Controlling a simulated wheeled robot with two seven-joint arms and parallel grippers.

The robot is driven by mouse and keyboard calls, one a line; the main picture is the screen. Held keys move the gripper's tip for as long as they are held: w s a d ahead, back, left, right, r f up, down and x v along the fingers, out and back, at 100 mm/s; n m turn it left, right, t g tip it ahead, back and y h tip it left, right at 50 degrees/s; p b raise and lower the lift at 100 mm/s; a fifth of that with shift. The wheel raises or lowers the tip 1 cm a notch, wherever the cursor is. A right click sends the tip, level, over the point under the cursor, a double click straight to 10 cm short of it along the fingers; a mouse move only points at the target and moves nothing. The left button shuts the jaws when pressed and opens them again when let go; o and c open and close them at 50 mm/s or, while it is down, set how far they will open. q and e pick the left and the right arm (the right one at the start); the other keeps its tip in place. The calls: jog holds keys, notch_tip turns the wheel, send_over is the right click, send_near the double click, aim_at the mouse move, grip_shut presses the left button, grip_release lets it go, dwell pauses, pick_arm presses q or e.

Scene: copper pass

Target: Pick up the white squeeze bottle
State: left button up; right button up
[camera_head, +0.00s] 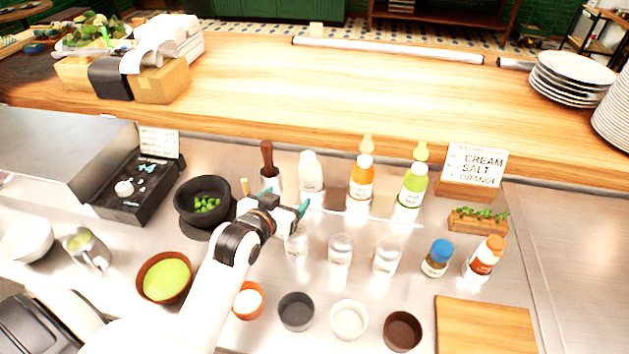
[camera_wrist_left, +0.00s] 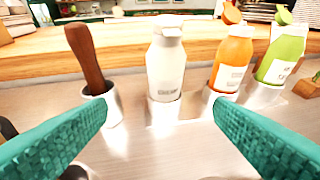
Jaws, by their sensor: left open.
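The white squeeze bottle (camera_head: 311,174) stands upright in a holder at the back of the steel counter, left of an orange bottle (camera_head: 361,180) and a green bottle (camera_head: 412,187). In the left wrist view the white bottle (camera_wrist_left: 166,62) is ahead, between the two fingers in the picture, its lower end in the holder. My left gripper (camera_head: 287,202) is open and empty, in front of the bottle and a little to its left, apart from it. Its teal fingers (camera_wrist_left: 160,145) frame the lower part of the wrist view. My right gripper is not in view.
A wooden-handled tool (camera_head: 267,160) stands in a metal cup just left of the bottle. A dark bowl (camera_head: 203,201) is farther left. Several clear glasses (camera_head: 340,250) stand below the bottles, with small bowls (camera_head: 296,311) nearer. A wooden ledge (camera_head: 330,110) runs behind.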

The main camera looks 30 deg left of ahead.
aim_at(307, 185)
pick_arm(q)
jog(key=p+x, duration=0.1)
jog(key=x, duration=0.6)
jog(key=shift+w+d+f, duration=0.1)
jog(key=shift+w+f, duration=0.05)
jog(key=shift+f, duration=0.1)
jog(key=x, duration=0.1)
jog(key=p+x, duration=0.1)
jog(key=x, duration=0.1)
jog(key=p+x, duration=0.1)
jog(key=shift+w+d+f, duration=0.1)
jog(key=shift+w+d, duration=0.15)
jog(key=shift+d, duration=0.1)
jog(key=shift+w+f, duration=0.25)
jog(key=shift+w, duration=0.05)
jog(key=shift+r, duration=0.15)
jog(key=c, duration=1.4)
